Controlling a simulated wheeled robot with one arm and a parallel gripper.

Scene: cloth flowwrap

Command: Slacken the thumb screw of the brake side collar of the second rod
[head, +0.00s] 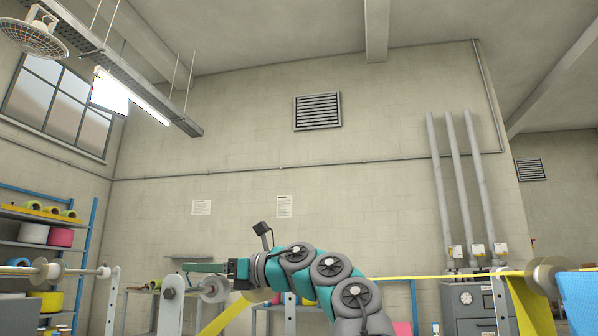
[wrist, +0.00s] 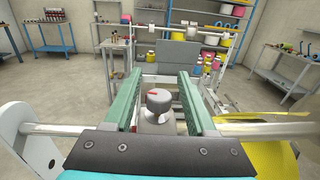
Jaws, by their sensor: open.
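My gripper (wrist: 160,76) is open, with its two green fingers parallel and apart. A round grey knob with a red mark (wrist: 158,101), which looks like a thumb screw, shows between the fingers in the wrist view. Neither finger visibly touches it; its depth relative to the fingertips is hard to tell. It sits on a grey block above a metal rod (wrist: 263,129) that runs left to right. In the head view my gripper (head: 203,267) points left, just above a pale round collar or flange (head: 213,289). The knob cannot be made out there.
A white side plate (wrist: 18,118) stands at the left in the wrist view, and yellow film (wrist: 270,160) hangs at the right. Another rod with collars (head: 45,270) is at the far left in the head view. Shelves with coloured rolls (head: 40,235) stand behind it.

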